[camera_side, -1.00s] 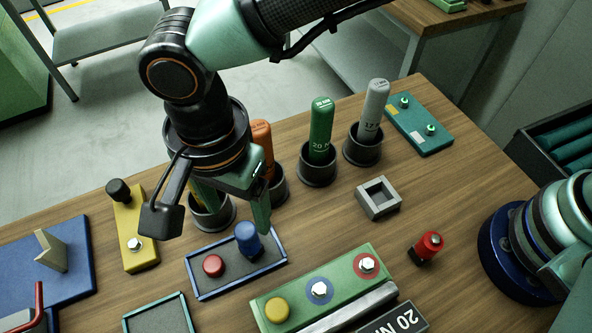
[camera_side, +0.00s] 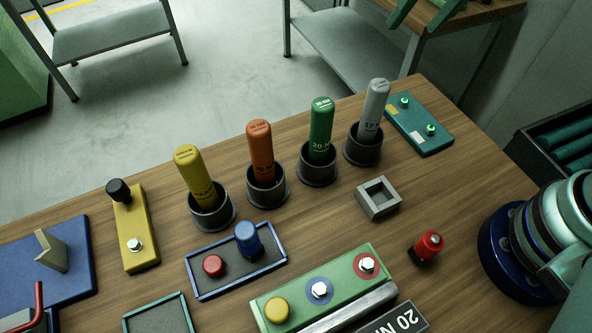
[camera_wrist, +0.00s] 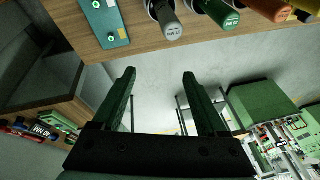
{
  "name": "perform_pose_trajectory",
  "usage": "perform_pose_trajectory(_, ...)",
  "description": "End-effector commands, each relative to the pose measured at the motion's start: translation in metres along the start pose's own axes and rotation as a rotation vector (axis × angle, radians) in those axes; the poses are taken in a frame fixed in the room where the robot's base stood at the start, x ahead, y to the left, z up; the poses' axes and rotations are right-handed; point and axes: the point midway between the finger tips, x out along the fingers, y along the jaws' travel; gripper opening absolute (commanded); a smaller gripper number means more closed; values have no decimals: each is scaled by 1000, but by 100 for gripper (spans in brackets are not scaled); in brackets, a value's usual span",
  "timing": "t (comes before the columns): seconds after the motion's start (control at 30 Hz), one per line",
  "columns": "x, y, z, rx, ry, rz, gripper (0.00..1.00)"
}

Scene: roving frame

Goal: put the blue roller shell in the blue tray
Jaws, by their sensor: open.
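The blue roller shell (camera_side: 247,239) is a short blue cylinder standing upright inside the blue-rimmed tray (camera_side: 243,281) in the side view. A round red part (camera_side: 213,266) stands in the same tray, to its left. My gripper (camera_wrist: 158,75) shows in the wrist view with its two green fingers wide apart and nothing between them. It is away from the tray, pointing over the floor beyond the bench edge. In the side view a green piece at the top right may be a fingertip. The tray and the shell are out of the wrist view.
Yellow (camera_side: 196,178), orange (camera_side: 261,150), green (camera_side: 320,128) and grey (camera_side: 374,105) tools stand in dark cups behind the tray. A yellow block (camera_side: 135,230) lies to its left, a green block (camera_side: 325,290) in front. A grey square frame (camera_side: 378,198) and a red-capped part (camera_side: 427,247) are right.

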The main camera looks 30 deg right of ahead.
Motion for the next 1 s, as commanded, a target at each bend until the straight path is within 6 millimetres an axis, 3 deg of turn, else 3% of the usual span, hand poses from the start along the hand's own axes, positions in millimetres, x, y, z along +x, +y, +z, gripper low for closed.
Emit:
perform_pose_trajectory(0.03,-6,24,-1,-32,39,6,75)
perform_pose_trajectory(0.1,-9,50,0,-96,79,21,75)
perform_pose_trajectory(0.2,-12,78,5,-174,123,47,75)
perform_pose_trajectory(0.33,-13,99,10,-240,155,73,75)
perform_pose_trajectory(1.0,-13,105,11,-268,163,83,75)
